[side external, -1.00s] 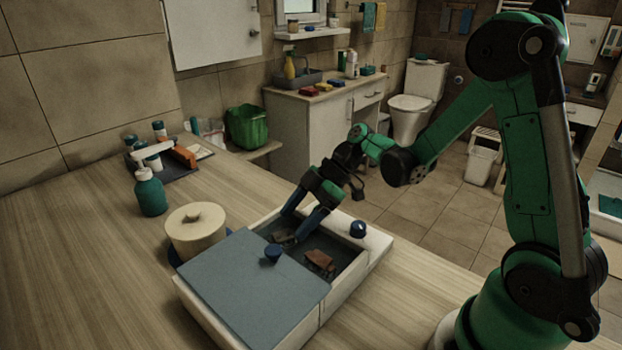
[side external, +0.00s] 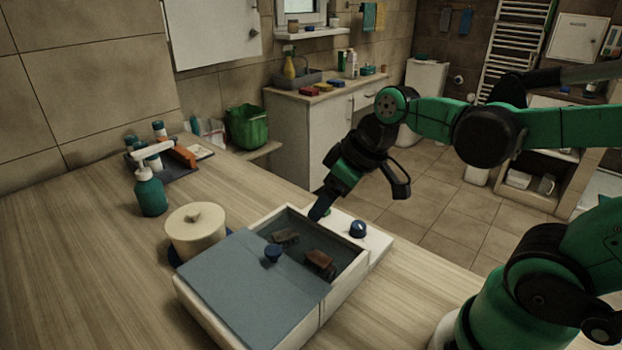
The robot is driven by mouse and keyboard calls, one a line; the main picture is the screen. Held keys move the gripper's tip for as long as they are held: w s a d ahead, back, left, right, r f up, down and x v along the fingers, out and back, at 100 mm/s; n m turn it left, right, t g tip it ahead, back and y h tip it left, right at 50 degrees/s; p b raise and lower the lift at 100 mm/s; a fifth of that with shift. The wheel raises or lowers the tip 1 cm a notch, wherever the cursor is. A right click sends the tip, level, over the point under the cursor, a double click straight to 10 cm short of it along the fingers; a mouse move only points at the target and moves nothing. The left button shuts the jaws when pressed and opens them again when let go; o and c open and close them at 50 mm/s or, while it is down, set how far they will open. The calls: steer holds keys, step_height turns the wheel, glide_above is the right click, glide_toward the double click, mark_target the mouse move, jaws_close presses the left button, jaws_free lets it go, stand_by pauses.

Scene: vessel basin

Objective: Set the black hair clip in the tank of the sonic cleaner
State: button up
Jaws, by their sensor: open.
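The sonic cleaner (side external: 342,296) is a pale box on the wooden counter, its tank open at the back right. A blue-grey lid (side external: 240,287) with a dark blue knob (side external: 272,253) covers the front left part. A small dark clip-like piece, apparently the black hair clip (side external: 287,237), lies in the tank near its back left. A reddish-brown piece (side external: 319,259) lies in the tank to its right, apart from it. My gripper (side external: 318,214) is open and empty over the tank's back right edge, clear of both pieces; its fingers overlap in this view.
A dark knob (side external: 358,229) sits on the cleaner's right rim. A cream lidded pot (side external: 196,231) stands close to its left. A teal pump bottle (side external: 149,194) and a tray of toiletries (side external: 176,172) stand farther left. The front left counter is clear.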

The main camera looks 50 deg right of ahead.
steer(key=m, duration=0.1)
steer(key=t, duration=0.1)
steer(key=s+m+h, duration=0.1)
steer(key=shift+a+r+m+t, duration=0.25)
steer(key=shift+a+m+t, duration=0.05)
steer(key=shift+a+t, duration=0.1)
